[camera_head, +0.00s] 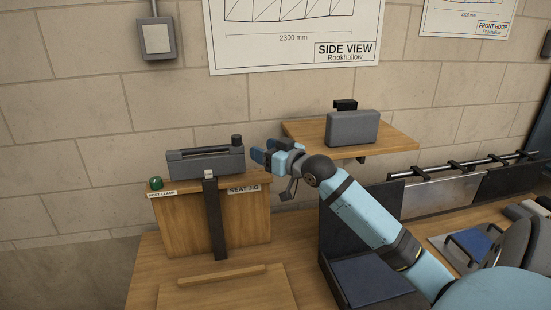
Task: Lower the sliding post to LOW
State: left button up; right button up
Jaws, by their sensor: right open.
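The wooden seat jig (250,220) stands on the bench, with a "SEAT JIG" label on its front. A dark upright post (215,225) runs down its front. A grey block (190,165) lies across the top of the post, with a black knob (237,142) at its right end. A green knob (156,183) sits at the jig's top left, above a small label that seems to read "POST CLAMP". My right gripper (262,154) is open and empty just right of the grey block's end; I cannot tell whether it touches. My left gripper is not in view.
A wooden shelf (392,142) with a grey case (352,128) is on the wall behind my right arm. A dark-blue tray-like holder (365,280) stands under that arm. A low board (230,290) lies in front of the jig. The space left of the jig is clear.

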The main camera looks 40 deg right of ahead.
jog(key=s, duration=0.3)
jog(key=shift+s+d, duration=0.15)
jog(key=shift+s, duration=0.2)
jog(key=s+a+f+g+p, duration=0.1)
jog(key=s+a+f, duration=0.1)
jog(key=a+f, duration=0.35)
jog(key=s+a+f+g, duration=0.2)
jog(key=f, duration=0.7)
jog(key=s+a+f+g+p, duration=0.1)
jog(key=s+a+f, duration=0.15)
jog(key=f, duration=0.55)
jog(key=s+a+f+n+g+y+p, duration=0.1)
jog(key=s+a+f, duration=0.6)
jog(key=a, duration=0.3)
jog(key=s+a+f+n+g+y, duration=0.1)
jog(key=s+a+f+g, duration=0.1)
jog(key=s+a+f, duration=0.5)
jog(key=s+a, duration=0.2)
jog(key=shift+s+a+f+p, duration=0.3)
jog(key=shift+a+f+p, duration=0.1)
